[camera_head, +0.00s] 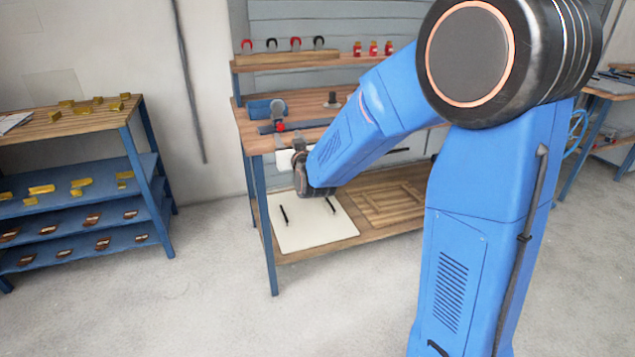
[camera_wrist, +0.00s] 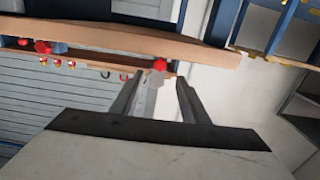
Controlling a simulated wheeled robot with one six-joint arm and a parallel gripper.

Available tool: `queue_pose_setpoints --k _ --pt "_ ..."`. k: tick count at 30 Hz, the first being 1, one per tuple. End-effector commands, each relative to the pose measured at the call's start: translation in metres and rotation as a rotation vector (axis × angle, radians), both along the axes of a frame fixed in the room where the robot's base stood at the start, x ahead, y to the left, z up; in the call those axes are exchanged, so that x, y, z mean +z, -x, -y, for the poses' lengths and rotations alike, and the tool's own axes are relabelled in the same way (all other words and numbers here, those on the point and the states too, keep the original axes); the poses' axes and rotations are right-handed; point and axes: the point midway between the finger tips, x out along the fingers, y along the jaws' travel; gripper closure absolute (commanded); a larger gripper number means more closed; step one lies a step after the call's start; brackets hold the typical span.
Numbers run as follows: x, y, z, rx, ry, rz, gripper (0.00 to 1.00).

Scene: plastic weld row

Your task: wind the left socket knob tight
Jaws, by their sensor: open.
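A red knob (camera_head: 280,126), the left one, sits at the front left of the workbench, beside a dark rail and below a grey round part (camera_head: 278,107). In the wrist view, which looks upside down, this red knob (camera_wrist: 160,64) shows between and beyond the fingertips. Another red knob (camera_wrist: 42,46) is at the left.
The workbench (camera_head: 248,143) has a blue block (camera_head: 259,109) near the knob. A raised shelf behind holds hooks and red bottles (camera_head: 373,48). A white board (camera_head: 300,236) lies on the lower shelf. A blue rack (camera_head: 157,190) stands left, with open floor between.

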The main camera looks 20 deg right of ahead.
Motion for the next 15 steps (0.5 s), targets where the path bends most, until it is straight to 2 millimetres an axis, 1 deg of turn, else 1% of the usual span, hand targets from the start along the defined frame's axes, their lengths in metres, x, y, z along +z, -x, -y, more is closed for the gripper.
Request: queue_pose_setpoints --k 1,3,15 --pt "0.000 0.009 0.000 0.001 0.000 0.000 0.59" --pt "0.001 0.020 -0.001 0.002 0.000 0.000 0.59" --pt "0.001 0.081 -0.001 0.002 -0.001 0.001 0.59"
